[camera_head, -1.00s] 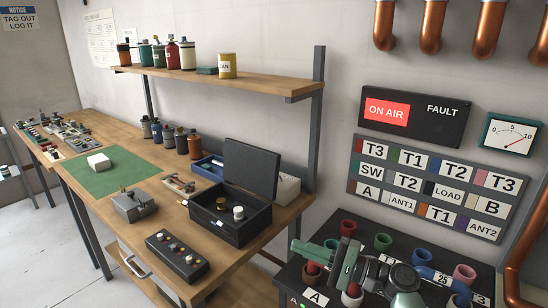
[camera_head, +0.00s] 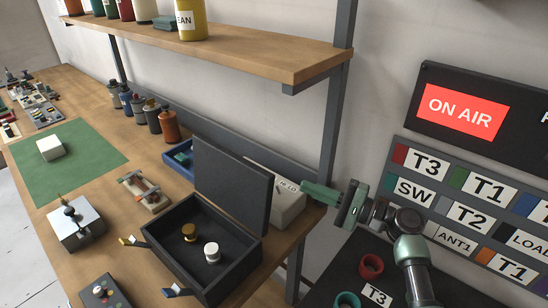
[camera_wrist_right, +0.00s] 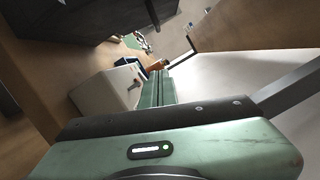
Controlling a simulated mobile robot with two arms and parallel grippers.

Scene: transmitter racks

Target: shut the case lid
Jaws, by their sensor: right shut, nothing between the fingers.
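The black case (camera_head: 183,283) stands on the wooden bench with its lid (camera_head: 232,186) raised, leaning slightly back. A brass knob-like piece (camera_head: 190,232) and a white one (camera_head: 211,252) stand inside it. My right gripper (camera_head: 312,192) is shut and empty. In the head view it is right of the lid, by the white box behind the case, apart from the lid. In the right wrist view its closed green fingers (camera_wrist_right: 155,88) point toward the bench beside the white box (camera_wrist_right: 106,90). My left gripper is not in view.
The white box (camera_head: 284,207) sits behind the lid. A grey shelf post (camera_head: 332,125) rises near my right gripper, and the wooden shelf (camera_head: 220,48) overhangs the bench. A blue tray (camera_head: 180,163) lies left of the lid. Coloured sockets (camera_head: 370,266) are at lower right.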

